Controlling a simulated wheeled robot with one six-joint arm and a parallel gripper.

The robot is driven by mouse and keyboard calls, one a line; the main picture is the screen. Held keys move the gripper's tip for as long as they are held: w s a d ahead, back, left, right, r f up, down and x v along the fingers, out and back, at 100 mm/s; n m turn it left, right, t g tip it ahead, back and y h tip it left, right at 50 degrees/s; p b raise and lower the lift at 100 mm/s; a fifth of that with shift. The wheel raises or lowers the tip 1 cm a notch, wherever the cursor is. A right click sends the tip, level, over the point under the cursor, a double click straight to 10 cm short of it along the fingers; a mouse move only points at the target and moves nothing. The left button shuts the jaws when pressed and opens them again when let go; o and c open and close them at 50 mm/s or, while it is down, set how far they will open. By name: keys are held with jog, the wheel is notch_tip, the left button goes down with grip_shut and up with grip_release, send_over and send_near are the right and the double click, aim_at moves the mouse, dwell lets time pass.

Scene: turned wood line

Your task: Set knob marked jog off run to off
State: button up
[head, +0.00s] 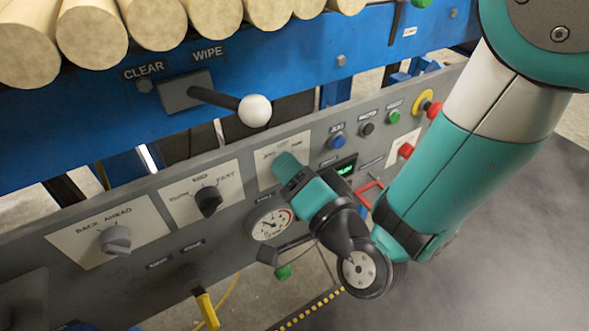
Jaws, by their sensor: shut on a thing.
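The plate marked jog and run (266,173) is on the grey panel, right of the middle knob.
Left on the panel are a slow-mid-fast knob (208,200) and a back-ahead knob (116,239). A round gauge (270,223) sits below my gripper. A white-balled clear/wipe lever (254,110) juts out above. A red emergency button (433,109) and coloured push buttons are to the right.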

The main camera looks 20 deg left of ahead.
jog(key=shift+n, duration=0.4)
jog(key=n+p, duration=0.3)
jog(key=shift+r+n, duration=0.15)
jog(key=shift+n, duration=0.15)
jog(key=shift+n+p, duration=1.4)
jog(key=shift+n, duration=0.7)
jog(key=o, duration=0.9)
